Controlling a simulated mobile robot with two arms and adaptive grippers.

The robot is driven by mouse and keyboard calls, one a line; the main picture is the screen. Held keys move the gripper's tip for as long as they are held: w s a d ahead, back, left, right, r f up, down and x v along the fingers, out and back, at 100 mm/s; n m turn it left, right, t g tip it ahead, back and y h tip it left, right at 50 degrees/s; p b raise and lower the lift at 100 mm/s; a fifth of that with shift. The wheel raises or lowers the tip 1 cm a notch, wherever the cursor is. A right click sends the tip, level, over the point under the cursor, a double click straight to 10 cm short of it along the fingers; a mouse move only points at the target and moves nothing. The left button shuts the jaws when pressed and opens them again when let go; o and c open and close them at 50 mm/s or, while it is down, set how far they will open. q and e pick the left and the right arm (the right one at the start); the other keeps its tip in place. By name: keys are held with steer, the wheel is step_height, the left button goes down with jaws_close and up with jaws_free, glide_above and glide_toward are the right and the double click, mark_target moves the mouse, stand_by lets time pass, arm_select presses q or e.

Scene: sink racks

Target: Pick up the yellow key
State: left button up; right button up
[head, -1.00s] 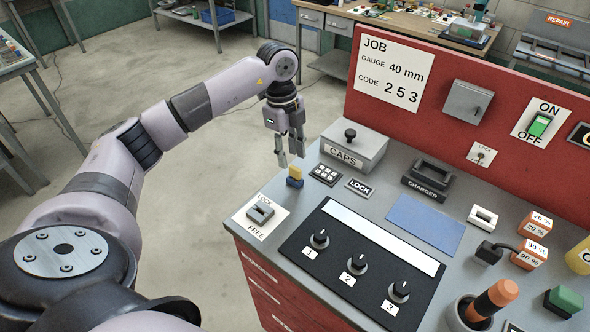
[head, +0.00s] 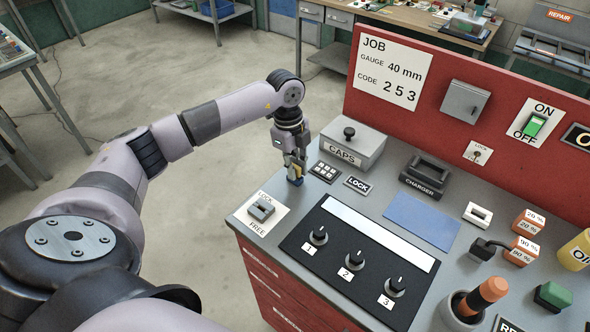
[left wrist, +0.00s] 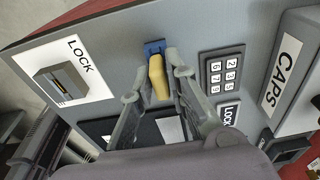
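The yellow key (left wrist: 158,78) stands in a small blue holder (left wrist: 154,47) near the bench's left edge. In the head view the key is mostly hidden by my left gripper (head: 294,168), and the blue holder (head: 295,181) shows just below the fingertips. My left gripper has come down over the key from above. In the left wrist view its open fingers (left wrist: 152,85) lie on either side of the key. A gap shows on the left side; whether the right finger touches the key, I cannot tell. My right gripper is not in view.
Close by are a keypad (head: 325,172), a LOCK label (head: 357,184), the CAPS box (head: 345,157) and a LOCK/FREE switch (head: 262,209). A dial panel (head: 352,262) and a charger (head: 424,177) lie further right. The floor left of the bench is free.

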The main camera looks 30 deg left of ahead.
arm_select(q)
jaws_close()
steer(key=shift+r, duration=0.1)
